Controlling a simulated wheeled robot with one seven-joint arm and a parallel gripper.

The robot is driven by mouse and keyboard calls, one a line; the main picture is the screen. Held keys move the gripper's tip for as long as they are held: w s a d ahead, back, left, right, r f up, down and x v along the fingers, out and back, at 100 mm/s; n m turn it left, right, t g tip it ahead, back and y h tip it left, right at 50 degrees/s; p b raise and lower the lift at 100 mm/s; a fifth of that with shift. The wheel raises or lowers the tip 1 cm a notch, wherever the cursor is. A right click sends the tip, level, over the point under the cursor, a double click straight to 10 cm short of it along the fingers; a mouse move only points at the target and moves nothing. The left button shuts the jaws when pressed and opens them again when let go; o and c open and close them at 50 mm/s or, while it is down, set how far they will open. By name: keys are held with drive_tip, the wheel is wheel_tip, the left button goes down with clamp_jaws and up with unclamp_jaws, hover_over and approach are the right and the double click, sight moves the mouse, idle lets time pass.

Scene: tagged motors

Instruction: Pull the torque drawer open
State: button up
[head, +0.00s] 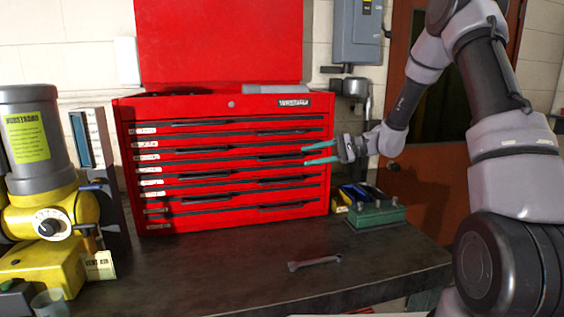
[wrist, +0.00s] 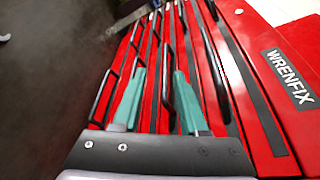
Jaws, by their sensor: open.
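A red tool chest (head: 180,107) stands on the dark bench, with a stack of drawers that look closed. Each drawer has a small white label (head: 146,157) at its left end, too small to read, so I cannot tell which is the torque drawer. Black bar handles (head: 205,199) run along the drawer fronts. My gripper (head: 305,156) is open at the right part of the chest front, near the upper-middle drawers. In the wrist view, its two teal fingers (wrist: 160,74) point at the drawer fronts, and a black handle (wrist: 166,88) shows between them; contact is unclear.
A green box (head: 376,216) with knobs sits right of the chest. A wrench (head: 314,262) lies on the bench (head: 215,270) in front. A yellow and grey motor (head: 35,165) stands at left. The bench directly before the drawers is mostly clear.

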drive_tip(key=x, duration=0.8)
drive_tip(key=shift+a, duration=0.4)
drive_tip(key=shift+f, duration=0.15)
drive_tip(key=shift+s, duration=0.1)
clamp_jaws()
drive_tip(key=shift+s+d+f, duration=0.1)
drive_tip(key=shift+d+f, duration=0.1)
drive_tip(key=shift+f, duration=0.1)
idle(0.3)
